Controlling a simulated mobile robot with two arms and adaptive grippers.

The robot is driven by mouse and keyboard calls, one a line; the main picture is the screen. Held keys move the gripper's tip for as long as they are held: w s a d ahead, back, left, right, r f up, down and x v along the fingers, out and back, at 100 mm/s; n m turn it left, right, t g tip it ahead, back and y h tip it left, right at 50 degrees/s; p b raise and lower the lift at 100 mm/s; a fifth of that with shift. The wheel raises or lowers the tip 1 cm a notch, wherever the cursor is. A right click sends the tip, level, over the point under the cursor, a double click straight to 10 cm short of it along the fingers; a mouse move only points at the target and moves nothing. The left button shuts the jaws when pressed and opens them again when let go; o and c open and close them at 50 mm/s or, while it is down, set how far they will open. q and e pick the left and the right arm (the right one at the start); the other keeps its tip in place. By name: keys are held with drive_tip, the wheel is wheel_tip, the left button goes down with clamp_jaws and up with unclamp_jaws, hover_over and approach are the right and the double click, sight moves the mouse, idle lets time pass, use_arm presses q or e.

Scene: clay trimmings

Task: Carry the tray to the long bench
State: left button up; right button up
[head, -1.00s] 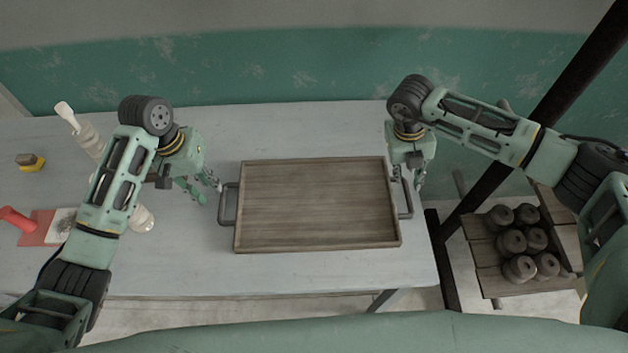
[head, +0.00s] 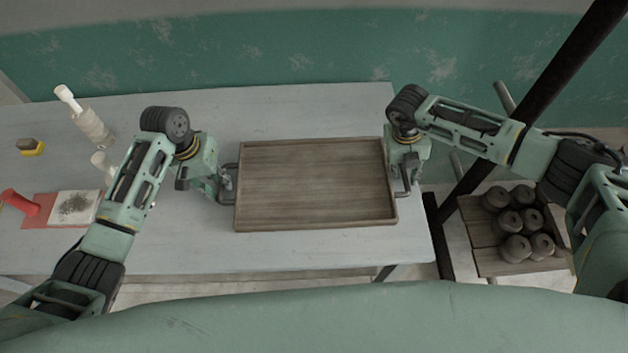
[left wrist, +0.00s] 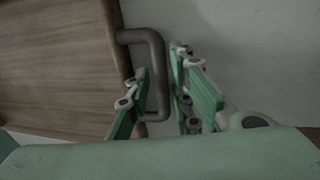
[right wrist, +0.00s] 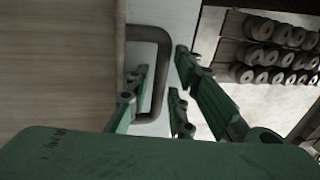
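The tray (head: 315,185) is a flat wooden rectangle with a low rim and a dark metal handle at each short end. It lies on a pale table. My left gripper (head: 222,186) is at the left handle (left wrist: 157,72); in the left wrist view its fingers stand apart on either side of the bar. My right gripper (head: 405,184) is at the right handle (right wrist: 161,70); in the right wrist view its fingers are also apart with the bar between them. In the head view the grippers partly hide both handles.
On the pale table (head: 310,255) at left are a bottle (head: 91,127), a yellow-and-dark block (head: 30,147), a red object (head: 20,203) and a card with dark crumbs (head: 74,206). A wooden rack (head: 490,263) with several dark round pieces stands at right, beside a dark post (head: 545,110).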

use_arm(q)
drive_tip(key=shift+f, duration=0.3)
use_arm(e)
drive_tip(key=shift+w+f, duration=0.1)
drive_tip(key=shift+f, duration=0.2)
use_arm(q)
clamp_jaws()
use_arm(e)
clamp_jaws()
use_arm(q)
drive_tip(key=shift+r, duration=0.15)
use_arm(e)
drive_tip(key=shift+r, duration=0.1)
